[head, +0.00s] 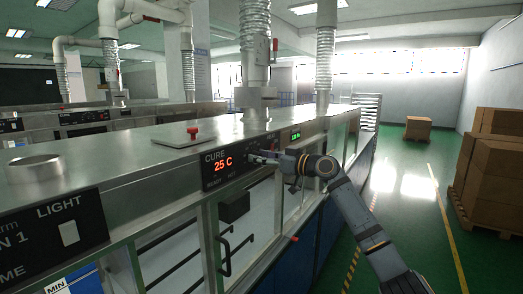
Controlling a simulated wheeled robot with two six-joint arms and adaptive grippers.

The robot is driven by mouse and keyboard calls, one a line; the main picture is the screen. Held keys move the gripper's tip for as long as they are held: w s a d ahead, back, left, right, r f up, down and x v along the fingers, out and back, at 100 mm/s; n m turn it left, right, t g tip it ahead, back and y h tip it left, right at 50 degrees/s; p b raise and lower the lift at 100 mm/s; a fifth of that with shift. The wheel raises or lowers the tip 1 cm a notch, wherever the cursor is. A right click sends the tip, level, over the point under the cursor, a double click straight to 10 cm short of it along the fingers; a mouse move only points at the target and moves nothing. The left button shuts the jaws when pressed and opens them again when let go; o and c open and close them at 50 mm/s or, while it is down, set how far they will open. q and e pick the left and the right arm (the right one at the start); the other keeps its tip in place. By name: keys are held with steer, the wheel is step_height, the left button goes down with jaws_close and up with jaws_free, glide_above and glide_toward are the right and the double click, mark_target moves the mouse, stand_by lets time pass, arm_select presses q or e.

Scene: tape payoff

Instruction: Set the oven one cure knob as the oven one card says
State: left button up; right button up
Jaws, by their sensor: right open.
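The CURE panel (213,179) is a black plate on the front upper edge of the long steel oven, with a red display (223,163) reading 25 C. My right arm comes in from the lower right. Its gripper (260,157) is open at the right end of the CURE panel. The fingertips are small and dark here, and I cannot tell whether they touch a knob; the cure knob is not distinct behind them. No oven one card can be made out. My left gripper is not in view.
A black LIGHT panel with a white switch (69,233) is at the near left. A steel ring (36,168) and a red-knobbed plate (185,134) sit on the oven top. Black door handles (226,253) stick out below.

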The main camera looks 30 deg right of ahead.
steer(key=shift+c, duration=0.2)
jaws_close()
steer(key=shift+m, duration=0.3)
steer(key=shift+d+m+p, duration=0.1)
steer(key=shift+m+p, duration=3.75)
steer(key=shift+m, duration=10.65)
steer(key=shift+f, duration=0.1)
